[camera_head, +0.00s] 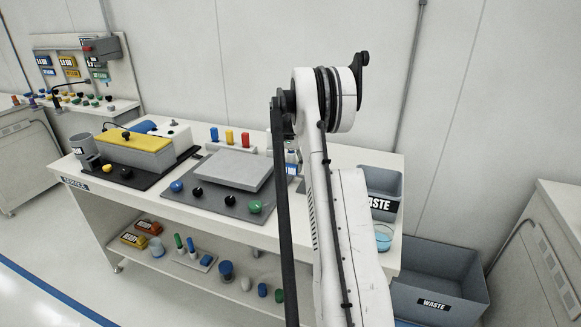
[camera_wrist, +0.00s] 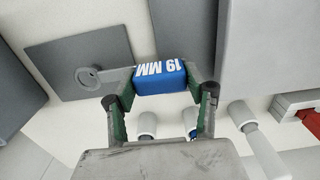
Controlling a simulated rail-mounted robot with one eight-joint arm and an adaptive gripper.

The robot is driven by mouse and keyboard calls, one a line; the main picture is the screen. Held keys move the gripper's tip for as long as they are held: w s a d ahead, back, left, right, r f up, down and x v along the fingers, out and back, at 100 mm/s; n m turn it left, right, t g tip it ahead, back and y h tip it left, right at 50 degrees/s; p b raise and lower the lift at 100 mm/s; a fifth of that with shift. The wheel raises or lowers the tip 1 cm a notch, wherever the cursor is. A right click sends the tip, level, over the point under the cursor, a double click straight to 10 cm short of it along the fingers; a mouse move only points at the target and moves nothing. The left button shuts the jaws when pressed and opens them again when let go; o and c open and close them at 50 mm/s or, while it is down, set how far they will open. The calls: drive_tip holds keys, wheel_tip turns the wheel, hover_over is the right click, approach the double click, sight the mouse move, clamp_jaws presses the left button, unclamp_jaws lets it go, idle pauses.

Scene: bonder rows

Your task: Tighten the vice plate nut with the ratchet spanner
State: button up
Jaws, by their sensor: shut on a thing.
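In the wrist view my gripper (camera_wrist: 160,84) is shut on a blue block-shaped piece (camera_wrist: 160,77) marked "19 MM", with one finger on each side. A raised light grey plate (camera_head: 228,168) sits on a darker grey base with several coloured knobs. I cannot make out the vice plate nut.
Blue, yellow and red upright pieces (camera_head: 229,136) stand in a white rack behind the plate. A yellow-topped block (camera_head: 134,143) is at the left of the bench. A grey waste bin (camera_head: 384,182) stands right of my arm, and a larger one (camera_head: 440,282) is on the floor.

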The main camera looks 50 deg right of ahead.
sight(295, 166)
drive_tip(key=shift+f, duration=0.1)
drive_tip(key=shift+f+b, duration=0.7)
drive_tip(key=shift+f, duration=0.25)
drive_tip(key=shift+f, duration=0.1)
idle(0.6)
drive_tip(key=shift+d, duration=0.1)
drive_tip(key=d+m, duration=0.3)
drive_tip(key=shift+w+d+m, duration=0.25)
drive_tip(key=shift+w+m, duration=0.05)
drive_tip(key=shift+m, duration=0.1)
drive_tip(key=d+m, duration=0.2)
drive_tip(key=m, duration=0.1)
drive_tip(key=shift+s+d, duration=0.15)
drive_tip(key=shift+d, duration=0.25)
wheel_tip(295, 166, up, 6)
drive_tip(key=p, duration=0.2)
idle(0.6)
idle(0.4)
